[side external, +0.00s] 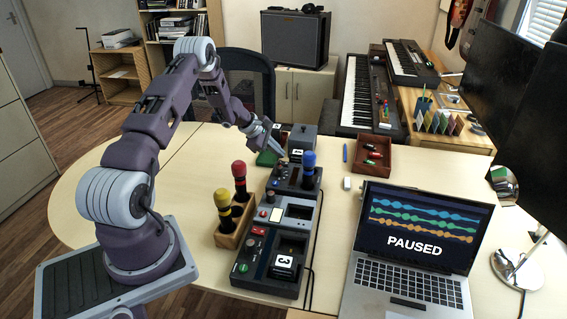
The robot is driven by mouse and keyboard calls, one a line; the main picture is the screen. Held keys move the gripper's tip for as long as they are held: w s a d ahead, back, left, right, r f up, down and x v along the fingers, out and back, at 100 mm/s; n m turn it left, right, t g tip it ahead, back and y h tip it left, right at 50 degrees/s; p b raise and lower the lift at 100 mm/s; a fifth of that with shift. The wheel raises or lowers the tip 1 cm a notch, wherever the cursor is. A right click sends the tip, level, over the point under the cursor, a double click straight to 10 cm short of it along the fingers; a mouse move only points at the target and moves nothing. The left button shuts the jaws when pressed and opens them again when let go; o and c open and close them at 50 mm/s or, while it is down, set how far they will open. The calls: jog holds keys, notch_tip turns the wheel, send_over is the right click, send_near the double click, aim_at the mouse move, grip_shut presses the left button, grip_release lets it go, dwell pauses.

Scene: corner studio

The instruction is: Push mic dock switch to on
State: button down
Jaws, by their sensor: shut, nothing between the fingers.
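My gripper (281,153) is shut and empty. It points down at the dock's far left side; I cannot tell whether it touches the dock.
Grey (262,214) and dark (248,268) consoles continue the row towards the camera. A wooden holder (230,238) has red and yellow microphones. A laptop (410,245) reading PAUSED stands right. A dark box (303,138) and red-brown tray (372,150) lie beyond the dock.

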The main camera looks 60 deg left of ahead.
jog(key=shift+f, duration=0.1)
jog(key=shift+f, duration=0.35)
jog(key=shift+f, duration=0.3)
dwell(0.4)
jog(key=shift+r, duration=0.75)
